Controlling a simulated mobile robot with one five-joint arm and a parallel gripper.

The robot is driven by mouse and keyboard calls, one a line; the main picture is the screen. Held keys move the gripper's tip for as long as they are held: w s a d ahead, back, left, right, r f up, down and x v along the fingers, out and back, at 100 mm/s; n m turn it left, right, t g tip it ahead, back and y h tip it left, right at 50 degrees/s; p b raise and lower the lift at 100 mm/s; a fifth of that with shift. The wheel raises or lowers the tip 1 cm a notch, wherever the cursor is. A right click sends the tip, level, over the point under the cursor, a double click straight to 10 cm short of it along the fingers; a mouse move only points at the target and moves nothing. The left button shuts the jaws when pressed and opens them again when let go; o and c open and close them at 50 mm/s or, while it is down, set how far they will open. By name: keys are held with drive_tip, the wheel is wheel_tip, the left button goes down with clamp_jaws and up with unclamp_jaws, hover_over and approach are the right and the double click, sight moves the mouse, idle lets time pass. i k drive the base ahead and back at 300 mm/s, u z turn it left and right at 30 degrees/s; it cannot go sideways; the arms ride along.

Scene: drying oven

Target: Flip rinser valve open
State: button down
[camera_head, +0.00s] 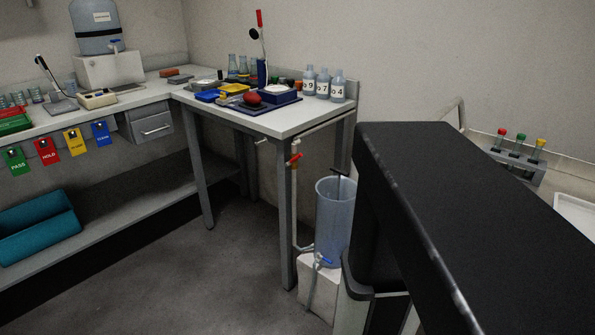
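A clear blue-tinted cylinder (334,215), which looks like the rinser, stands on a white block (318,290) by the corner leg of the far table. A red valve handle (295,158) sits on a thin pale pipe (294,200) that runs down beside the table leg. A small blue tap (322,260) is low at the cylinder's base. I cannot tell from this view whether either one is open or closed. The right side of the cylinder's base is partly hidden by a dark shape in the foreground. My gripper is not in view.
The far table (283,123) holds bottles, flasks and trays. A left bench (120,108) has colored tags, a drawer and a teal bin (40,225) on its lower shelf. The grey floor (200,285) in front is clear. A large black shape fills the right foreground.

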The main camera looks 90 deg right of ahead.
sight(296, 157)
drive_tip(key=z, duration=4.95)
drive_tip(key=i, duration=0.1)
drive_tip(key=u, duration=3.15)
drive_tip(key=k, duration=1.2)
drive_tip(key=u, duration=0.9)
drive_tip(key=i, duration=1.05)
drive_tip(key=z, duration=0.1)
